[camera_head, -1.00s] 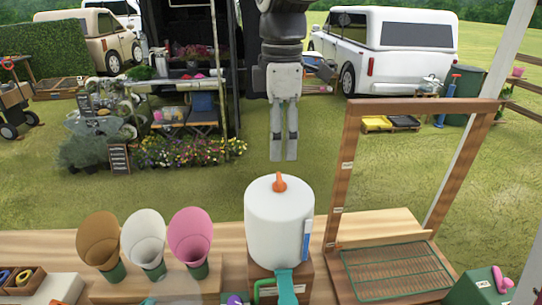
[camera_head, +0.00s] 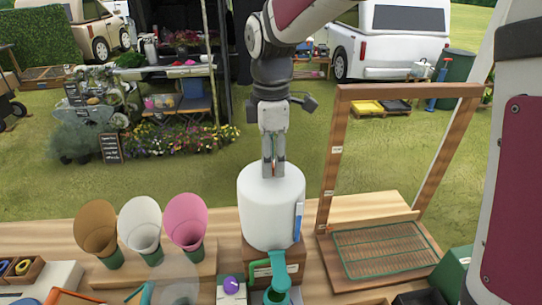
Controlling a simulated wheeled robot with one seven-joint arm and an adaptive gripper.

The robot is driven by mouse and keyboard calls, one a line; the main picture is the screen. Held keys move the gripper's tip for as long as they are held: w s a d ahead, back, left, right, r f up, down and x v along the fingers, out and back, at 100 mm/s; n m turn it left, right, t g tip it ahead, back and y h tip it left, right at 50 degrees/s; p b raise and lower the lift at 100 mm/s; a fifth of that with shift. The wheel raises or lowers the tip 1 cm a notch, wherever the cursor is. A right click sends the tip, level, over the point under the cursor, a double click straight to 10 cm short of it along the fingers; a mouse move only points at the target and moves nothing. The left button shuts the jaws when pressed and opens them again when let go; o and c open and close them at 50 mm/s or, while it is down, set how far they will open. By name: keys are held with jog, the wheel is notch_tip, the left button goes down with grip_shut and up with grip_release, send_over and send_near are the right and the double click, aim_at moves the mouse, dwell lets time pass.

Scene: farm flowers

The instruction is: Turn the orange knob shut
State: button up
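The orange knob (camera_head: 274,171) is on top of the white tank (camera_head: 271,212), mostly hidden by my gripper, with only a thin orange sliver showing. My gripper (camera_head: 273,174) points straight down at the tank's top, its two fingers close together with the sliver between them. I cannot tell whether the fingers press on the knob or stand slightly apart from it. The knob's turn angle is hidden. A teal tap (camera_head: 279,283) sticks out at the tank's lower front.
The tank stands on a wooden block on the table. Brown (camera_head: 97,228), white (camera_head: 140,224) and pink (camera_head: 186,220) cones stand at left. A wooden frame (camera_head: 329,170) with a green wire rack (camera_head: 385,252) is at right. A purple-topped box (camera_head: 231,287) sits in front.

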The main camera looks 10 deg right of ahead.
jog(key=c, duration=0.4)
jog(key=shift+m, duration=0.3)
jog(key=m+p, duration=0.1)
jog(key=m, duration=0.2)
jog(key=shift+r+m, duration=0.1)
jog(key=shift+m, duration=0.2)
jog(key=m+p, duration=0.1)
jog(key=m, duration=0.2)
jog(key=shift+m, duration=0.4)
jog(key=m+p, duration=0.1)
jog(key=m, duration=0.4)
jog(key=shift+p, duration=0.3)
jog(key=shift+m+p, duration=0.5)
jog(key=shift+m, duration=1.9)
